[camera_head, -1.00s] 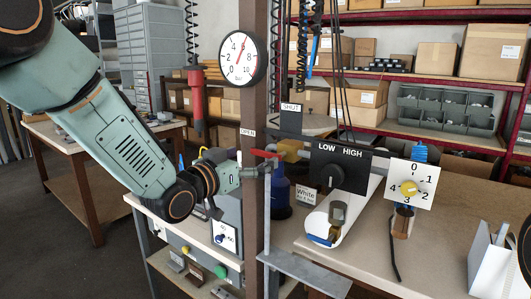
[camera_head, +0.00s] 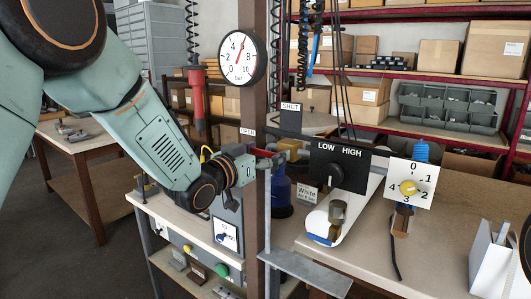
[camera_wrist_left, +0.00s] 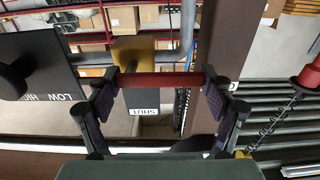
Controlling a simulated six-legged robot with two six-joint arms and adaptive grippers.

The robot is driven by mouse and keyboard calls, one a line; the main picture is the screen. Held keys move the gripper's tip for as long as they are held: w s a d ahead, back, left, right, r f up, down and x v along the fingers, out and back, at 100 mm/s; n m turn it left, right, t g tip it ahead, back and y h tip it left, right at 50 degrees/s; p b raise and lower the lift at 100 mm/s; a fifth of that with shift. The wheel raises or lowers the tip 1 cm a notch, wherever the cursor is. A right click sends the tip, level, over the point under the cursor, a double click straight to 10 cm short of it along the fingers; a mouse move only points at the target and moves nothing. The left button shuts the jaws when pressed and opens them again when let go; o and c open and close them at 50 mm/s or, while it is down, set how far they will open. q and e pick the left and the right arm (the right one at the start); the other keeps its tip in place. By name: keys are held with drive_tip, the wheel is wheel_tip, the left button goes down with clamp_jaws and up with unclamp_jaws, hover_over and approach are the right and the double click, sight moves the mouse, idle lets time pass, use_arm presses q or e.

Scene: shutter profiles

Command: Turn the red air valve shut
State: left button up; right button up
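The red air valve handle (camera_head: 262,153) sits beside the brown post in the head view, at its brass body (camera_head: 292,146). In the left wrist view the red handle (camera_wrist_left: 160,80) lies crosswise between the two fingertips of my left gripper (camera_wrist_left: 161,88). The fingers are spread apart, one near each end of the handle; whether they touch it I cannot tell. In the head view my left gripper (camera_head: 268,162) is at the handle, partly hidden by the post. A SHUT sign (camera_head: 290,107) is above the valve, and an OPEN sign (camera_head: 247,132) is on the post. My right gripper is not in view.
The brown post (camera_head: 252,210) stands close to my left gripper. A pressure gauge (camera_head: 242,57) is mounted high on it. The LOW/HIGH panel (camera_head: 340,166) and numbered dial (camera_head: 410,184) are to the right. A red hanging tool (camera_head: 196,92) is at the left.

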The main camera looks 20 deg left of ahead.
use_arm(q)
drive_tip(key=shift+a, duration=0.1)
drive_tip(key=shift+c, duration=0.6)
drive_tip(key=c, duration=0.8)
drive_tip(key=shift+c, duration=0.2)
